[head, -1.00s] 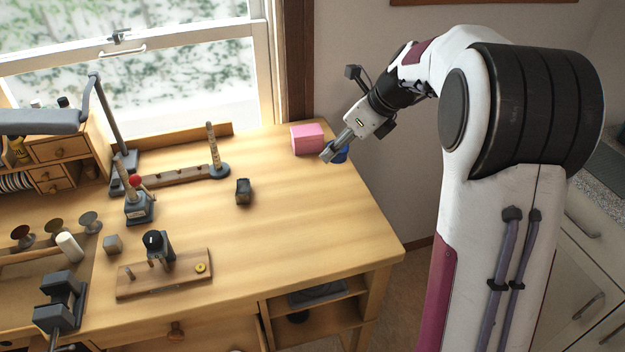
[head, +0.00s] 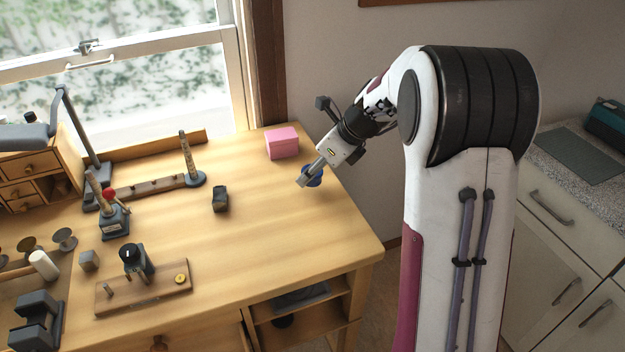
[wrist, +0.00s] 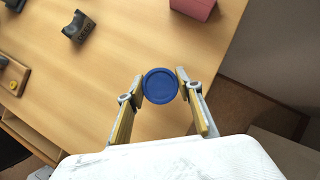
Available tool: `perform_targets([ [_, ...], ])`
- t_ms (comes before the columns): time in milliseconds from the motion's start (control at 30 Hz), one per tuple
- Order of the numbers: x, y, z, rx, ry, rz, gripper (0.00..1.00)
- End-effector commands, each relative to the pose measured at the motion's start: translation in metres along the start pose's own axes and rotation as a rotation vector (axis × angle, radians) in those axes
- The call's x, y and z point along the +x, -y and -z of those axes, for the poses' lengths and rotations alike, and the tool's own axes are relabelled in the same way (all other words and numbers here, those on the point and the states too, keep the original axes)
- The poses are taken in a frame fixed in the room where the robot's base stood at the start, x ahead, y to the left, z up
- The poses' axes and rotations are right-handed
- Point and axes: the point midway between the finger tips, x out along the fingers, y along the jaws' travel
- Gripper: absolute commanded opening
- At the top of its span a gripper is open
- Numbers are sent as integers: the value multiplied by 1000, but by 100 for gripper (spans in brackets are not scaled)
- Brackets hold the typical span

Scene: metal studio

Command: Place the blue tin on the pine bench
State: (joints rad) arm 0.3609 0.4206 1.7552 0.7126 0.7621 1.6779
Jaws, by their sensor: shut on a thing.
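The blue tin (wrist: 160,86) is round with a flat lid. In the wrist view it sits between the two fingers of my gripper (wrist: 161,88), which is shut on it. In the head view the tin (head: 315,180) is partly hidden behind my gripper (head: 309,178), near the right edge of the pine bench (head: 290,230). The bench top lies below the tin. I cannot tell whether the tin touches it or hangs just above it.
A pink box (head: 282,143) stands close behind the tin. A small dark block (head: 220,198) lies to the left. Several tools and wooden racks crowd the bench's left side. The middle and front right of the bench top are clear. A grey counter (head: 575,165) stands at the right.

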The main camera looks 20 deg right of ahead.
Motion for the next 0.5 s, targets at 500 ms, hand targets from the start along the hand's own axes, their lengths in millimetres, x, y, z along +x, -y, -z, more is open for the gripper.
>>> perform_targets([
  [500,25,0,16,1,0,1,14],
])
